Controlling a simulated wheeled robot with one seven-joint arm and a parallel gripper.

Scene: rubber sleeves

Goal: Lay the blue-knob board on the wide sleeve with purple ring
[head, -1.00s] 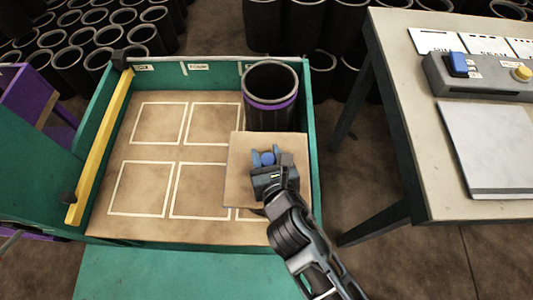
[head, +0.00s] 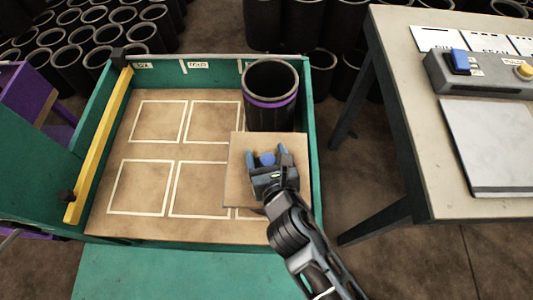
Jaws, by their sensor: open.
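The wide black sleeve with the purple ring (head: 271,103) stands upright in the back right corner of the green-walled tray, its top open and bare. The blue-knob board (head: 239,182) is a square brown panel in front of the sleeve, at the tray's right side. Its blue knob (head: 267,159) shows near its middle. My gripper (head: 266,156) is open, with its fingers apart on either side of the knob. My gripper's body and arm hide the board's lower right part. What the board rests on is hidden.
The tray floor (head: 145,150) has white-outlined squares and is otherwise clear to the left. A yellow bar (head: 100,145) runs along its left side. A table (head: 415,130) with a button box (head: 485,75) stands at right. Many black sleeves (head: 95,35) stand behind.

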